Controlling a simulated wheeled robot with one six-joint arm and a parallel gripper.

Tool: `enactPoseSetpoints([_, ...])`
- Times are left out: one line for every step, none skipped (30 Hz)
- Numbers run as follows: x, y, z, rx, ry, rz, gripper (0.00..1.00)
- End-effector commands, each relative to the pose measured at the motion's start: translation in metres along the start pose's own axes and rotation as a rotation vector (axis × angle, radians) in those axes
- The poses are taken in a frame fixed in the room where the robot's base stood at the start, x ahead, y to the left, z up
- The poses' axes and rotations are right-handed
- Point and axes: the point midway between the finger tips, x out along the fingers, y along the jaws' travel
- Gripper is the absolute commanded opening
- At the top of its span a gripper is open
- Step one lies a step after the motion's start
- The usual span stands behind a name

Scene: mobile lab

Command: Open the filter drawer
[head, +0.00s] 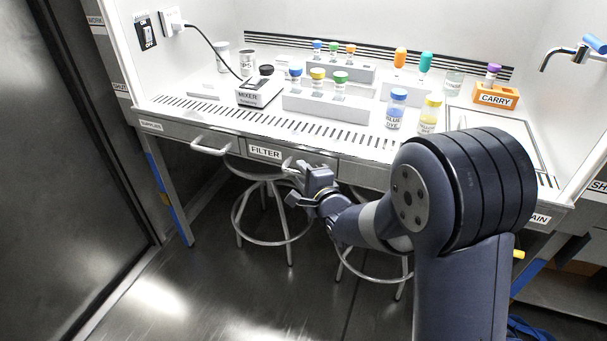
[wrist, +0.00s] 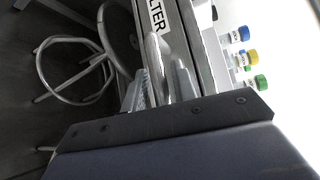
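The filter drawer (head: 318,163) is under the bench top, with its front flush with the bench and a "FILTER" label at its left. Its label also shows sideways in the wrist view (wrist: 156,14). My gripper (head: 297,170) is at the drawer's metal bar handle, which it partly hides in the head view. In the wrist view the two fingers of my gripper (wrist: 160,88) stand on either side of the handle (wrist: 155,52), close against it. They look shut on the bar, though the exact contact is hard to see.
A drawer with another handle (head: 212,147) is to the left. Stools (head: 272,228) stand below the bench. On top are a mixer (head: 260,90), racks of capped vials (head: 325,104), dye bottles (head: 396,108) and an orange carry box (head: 495,95). The floor in front is clear.

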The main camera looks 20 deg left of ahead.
Motion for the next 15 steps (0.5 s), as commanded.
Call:
enactPoseSetpoints([-0.0001,-0.0001,0.0000,0.000,0.000,0.000,0.22])
enactPoseSetpoints([-0.0001,-0.0001,0.0000,0.000,0.000,0.000,0.20])
enactPoseSetpoints([-0.0001,-0.0001,0.0000,0.000,0.000,0.000,0.16])
enactPoseSetpoints([-0.0002,-0.0001,0.0000,0.000,0.000,0.000,0.14])
enactPoseSetpoints([-0.0002,-0.0001,-0.0001,0.000,0.000,0.000,0.12])
enactPoseSetpoints([-0.0002,-0.0001,-0.0001,0.000,0.000,0.000,0.08])
enactPoseSetpoints([-0.0002,-0.0001,-0.0001,0.000,0.000,0.000,0.06])
enactPoseSetpoints([-0.0002,-0.0001,-0.0001,0.000,0.000,0.000,0.03])
enactPoseSetpoints([-0.0002,0.0000,0.0000,0.000,0.000,0.000,0.00])
enactPoseSetpoints([-0.0002,0.0000,-0.0001,0.000,0.000,0.000,0.00])
enactPoseSetpoints([-0.0003,0.0000,-0.0001,0.000,0.000,0.000,0.00])
enactPoseSetpoints([-0.0003,0.0001,-0.0001,0.000,0.000,0.000,0.00])
enactPoseSetpoints([-0.0003,0.0001,-0.0001,0.000,0.000,0.000,0.00])
enactPoseSetpoints([-0.0003,0.0001,-0.0001,0.000,0.000,0.000,0.00])
enactPoseSetpoints([-0.0003,0.0001,-0.0001,0.000,0.000,0.000,0.00])
